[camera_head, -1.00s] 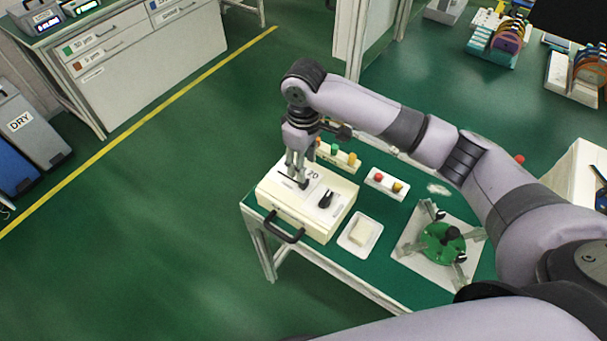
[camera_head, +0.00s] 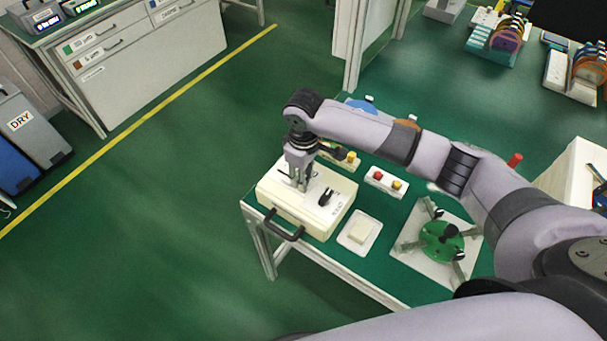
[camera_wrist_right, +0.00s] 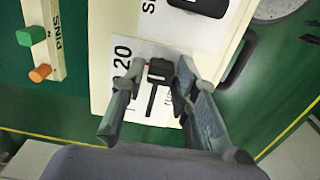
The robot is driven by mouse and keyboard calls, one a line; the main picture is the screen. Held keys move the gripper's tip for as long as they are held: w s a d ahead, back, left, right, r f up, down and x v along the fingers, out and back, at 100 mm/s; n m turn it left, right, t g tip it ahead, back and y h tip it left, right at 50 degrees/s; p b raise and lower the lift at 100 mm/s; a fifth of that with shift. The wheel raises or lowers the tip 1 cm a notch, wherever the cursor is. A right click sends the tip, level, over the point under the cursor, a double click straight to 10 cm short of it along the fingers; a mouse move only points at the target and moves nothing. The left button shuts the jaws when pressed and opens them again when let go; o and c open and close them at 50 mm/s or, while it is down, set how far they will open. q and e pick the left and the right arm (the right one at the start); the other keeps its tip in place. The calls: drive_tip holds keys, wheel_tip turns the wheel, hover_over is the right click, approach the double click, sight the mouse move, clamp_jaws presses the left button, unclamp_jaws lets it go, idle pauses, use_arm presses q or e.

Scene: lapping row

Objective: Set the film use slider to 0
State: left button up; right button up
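The film use slider is a dark knob (camera_wrist_right: 160,68) in a narrow slot on a cream box (camera_head: 279,202). In the right wrist view the knob sits at the upper end of the slot, beside the printed "20". The 0 end of the scale is not readable. My right gripper (camera_head: 301,188) is down at the box top. In the wrist view its two fingers (camera_wrist_right: 160,70) stand on either side of the knob, very close to it; whether they press on it is unclear. In the head view the gripper hides the knob. My left gripper is not in view.
A black switch (camera_head: 325,197) sits on the box beside the slider. A white dish (camera_head: 345,241) with a pale block, a red and yellow button block (camera_head: 384,183) and a green round fixture (camera_head: 441,244) stand to the right. A pin rack (camera_wrist_right: 40,45) is beside the box.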

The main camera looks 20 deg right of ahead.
drive_tip(key=shift+c, duration=1.2)
clamp_jaws()
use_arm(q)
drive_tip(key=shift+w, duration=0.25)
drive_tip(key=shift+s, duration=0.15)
